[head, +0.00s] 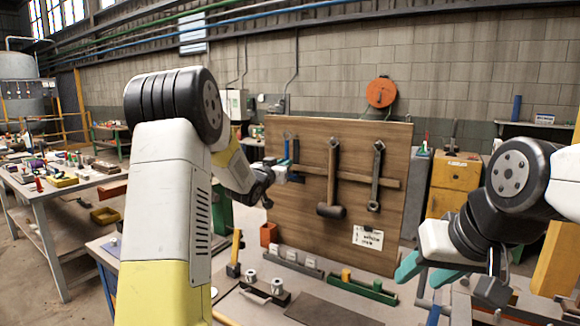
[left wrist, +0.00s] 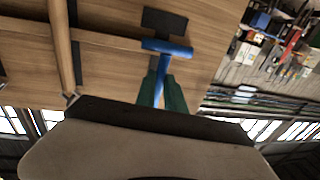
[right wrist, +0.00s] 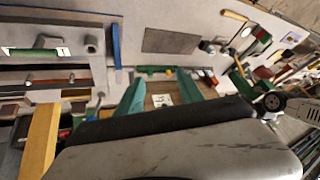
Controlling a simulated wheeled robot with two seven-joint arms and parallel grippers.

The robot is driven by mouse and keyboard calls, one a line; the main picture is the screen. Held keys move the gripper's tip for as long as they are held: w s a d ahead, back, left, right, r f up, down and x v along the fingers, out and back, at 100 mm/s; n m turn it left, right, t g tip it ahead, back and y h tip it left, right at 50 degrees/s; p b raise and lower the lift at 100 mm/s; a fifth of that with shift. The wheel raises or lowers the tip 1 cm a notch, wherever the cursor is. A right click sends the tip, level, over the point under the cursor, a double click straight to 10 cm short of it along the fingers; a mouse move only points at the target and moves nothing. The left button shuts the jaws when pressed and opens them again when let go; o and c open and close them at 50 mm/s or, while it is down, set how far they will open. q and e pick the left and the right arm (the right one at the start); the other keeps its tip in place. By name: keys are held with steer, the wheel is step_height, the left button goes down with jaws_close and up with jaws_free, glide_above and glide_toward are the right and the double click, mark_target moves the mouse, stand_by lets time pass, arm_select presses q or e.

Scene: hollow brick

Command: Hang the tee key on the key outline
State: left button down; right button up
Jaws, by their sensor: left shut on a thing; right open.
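The blue tee key (left wrist: 168,47) is held between the green fingers of my left gripper (left wrist: 162,88) in the left wrist view, its crossbar beyond the fingertips. In the head view its blue stem (head: 286,146) shows upright at the board's left side. I cannot tell whether the key touches the board. My right gripper (head: 425,272) is open and empty in front of the board's lower right; its teal fingers (right wrist: 160,95) are spread.
A hammer (head: 332,180) and a wrench (head: 376,175) hang right of the key. A white note (head: 368,238) is on the board's lower right.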

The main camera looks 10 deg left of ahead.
arm_select(q)
steer(key=shift+d+x, duration=0.2)
steer(key=shift+x, duration=1.35)
steer(key=shift+w+d+f, duration=0.2)
steer(key=shift+w+f, duration=0.2)
steer(key=shift+f, duration=0.1)
steer(key=shift+d+f, duration=0.1)
steer(key=shift+f, duration=0.05)
